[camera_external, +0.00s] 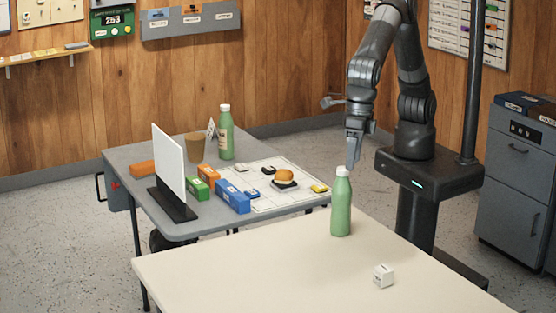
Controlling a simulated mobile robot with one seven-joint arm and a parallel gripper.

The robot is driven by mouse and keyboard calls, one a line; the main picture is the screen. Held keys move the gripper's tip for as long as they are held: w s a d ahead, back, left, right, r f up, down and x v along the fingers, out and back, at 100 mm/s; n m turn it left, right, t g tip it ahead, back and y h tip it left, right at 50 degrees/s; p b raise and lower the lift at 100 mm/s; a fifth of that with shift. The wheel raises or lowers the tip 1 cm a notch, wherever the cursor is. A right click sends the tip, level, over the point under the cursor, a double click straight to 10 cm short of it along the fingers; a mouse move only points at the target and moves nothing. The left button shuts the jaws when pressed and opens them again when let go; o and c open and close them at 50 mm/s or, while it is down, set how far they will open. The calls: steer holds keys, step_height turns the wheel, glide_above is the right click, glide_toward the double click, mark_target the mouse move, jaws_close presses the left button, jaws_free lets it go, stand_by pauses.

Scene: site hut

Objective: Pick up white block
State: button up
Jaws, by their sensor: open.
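A small white block (383,275) with dark marks sits on the cream table (250,272) near its right side. My gripper (352,163) hangs above the far edge of the cream table, pointing down, behind a green bottle. It is up and back from the white block, well apart from it. It is open by its look, with nothing seen between the fingers; the fingertips are small in the picture and partly close to the bottle cap.
A green bottle (341,207) stands upright on the cream table between my gripper and the block. The cream table's left part is clear.

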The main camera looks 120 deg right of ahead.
mark_target(384, 268)
steer(key=a+f+n, duration=0.3)
steer(key=a+f, duration=0.2)
steer(key=a+f+n+g, duration=0.1)
steer(key=a+f+n, duration=0.2)
steer(key=a+f, duration=0.2)
steer(key=a+f+n, duration=0.3)
steer(key=a+f, duration=0.2)
steer(key=shift+s+a+g, duration=0.2)
steer(key=shift+g, duration=0.1)
step_height(384, 268, down, 11)
steer(key=shift+w+r, duration=0.1)
steer(key=shift+r, duration=0.1)
steer(key=c, duration=1.1)
